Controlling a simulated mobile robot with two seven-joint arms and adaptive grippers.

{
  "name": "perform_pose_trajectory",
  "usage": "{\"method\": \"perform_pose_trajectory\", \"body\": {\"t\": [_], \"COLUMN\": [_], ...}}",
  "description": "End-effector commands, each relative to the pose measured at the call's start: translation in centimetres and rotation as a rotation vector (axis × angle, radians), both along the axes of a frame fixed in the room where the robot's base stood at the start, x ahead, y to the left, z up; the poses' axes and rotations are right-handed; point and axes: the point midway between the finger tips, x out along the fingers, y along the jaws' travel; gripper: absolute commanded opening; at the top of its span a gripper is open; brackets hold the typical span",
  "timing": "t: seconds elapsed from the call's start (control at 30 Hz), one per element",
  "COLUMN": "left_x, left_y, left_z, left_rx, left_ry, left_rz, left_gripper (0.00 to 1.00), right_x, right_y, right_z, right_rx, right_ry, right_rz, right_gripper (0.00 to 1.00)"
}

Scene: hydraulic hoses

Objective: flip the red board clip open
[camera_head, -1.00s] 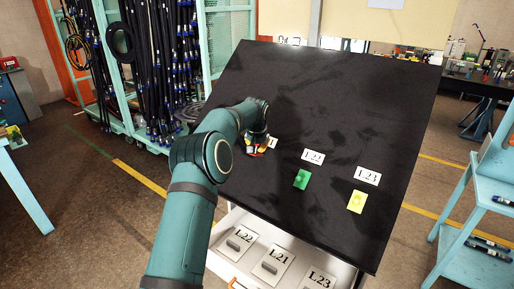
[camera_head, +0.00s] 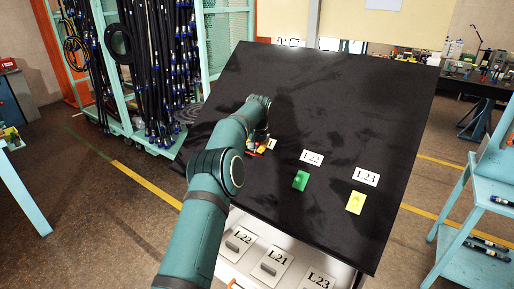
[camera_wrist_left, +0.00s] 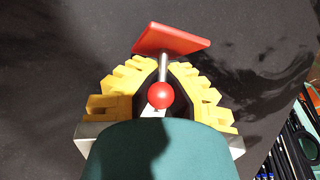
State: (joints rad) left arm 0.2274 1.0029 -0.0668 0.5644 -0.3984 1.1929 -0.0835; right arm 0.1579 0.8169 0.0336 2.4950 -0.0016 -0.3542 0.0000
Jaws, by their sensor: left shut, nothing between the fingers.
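The red board clip shows in the left wrist view as a flat red plate (camera_wrist_left: 172,38), with a grey metal rod and a red ball (camera_wrist_left: 161,95) in line below it. My left gripper (camera_wrist_left: 161,66) is shut, its yellow fingers curving in on both sides of the rod, just below the plate. I cannot tell whether they touch the clip. In the head view my left gripper (camera_head: 258,147) is low over the left part of the black sloped board (camera_head: 320,100). My forearm hides part of the clip there. My right gripper is not in view.
A green clip (camera_head: 301,180) and a yellow clip (camera_head: 356,202) lie to the right, below labels L22 (camera_head: 311,158) and L23 (camera_head: 366,177). Labelled drawers sit under the board's front edge. A hose rack (camera_head: 150,70) stands behind left. The board's upper right is clear.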

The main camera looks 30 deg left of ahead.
Motion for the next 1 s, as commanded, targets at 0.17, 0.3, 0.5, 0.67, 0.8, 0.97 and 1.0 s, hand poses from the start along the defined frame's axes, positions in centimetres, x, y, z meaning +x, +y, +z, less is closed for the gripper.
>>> {"method": "perform_pose_trajectory", "body": {"t": [0.17, 0.3, 0.5, 0.67, 0.8, 0.97, 1.0], "left_x": [0.0, 0.0, 0.0, -0.3, -0.9, -1.7, -2.0], "left_y": [0.0, 0.0, 0.0, -0.2, -0.6, -1.2, -1.4], "left_z": [0.0, 0.0, 0.1, 1.2, 3.6, 6.7, 7.4], "left_rx": [0.0, 0.0, 0.0, 0.0, 0.001, 0.001, 0.0], "left_ry": [0.001, 0.0, 0.0, -0.002, -0.004, -0.004, -0.002], "left_rz": [0.0, 0.0, 0.0, 0.0, -0.001, -0.001, 0.0], "left_gripper": [0.38, 0.52, 0.52, 0.52, 0.52, 0.52, 0.52], "right_x": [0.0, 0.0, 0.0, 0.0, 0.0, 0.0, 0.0], "right_y": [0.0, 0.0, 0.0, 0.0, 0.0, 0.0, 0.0], "right_z": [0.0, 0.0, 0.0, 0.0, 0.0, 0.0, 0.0], "right_rx": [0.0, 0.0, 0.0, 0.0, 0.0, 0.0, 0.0], "right_ry": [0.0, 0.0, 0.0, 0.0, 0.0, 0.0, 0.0], "right_rz": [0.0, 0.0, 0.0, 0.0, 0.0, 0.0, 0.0], "right_gripper": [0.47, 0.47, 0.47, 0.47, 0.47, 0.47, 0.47]}}
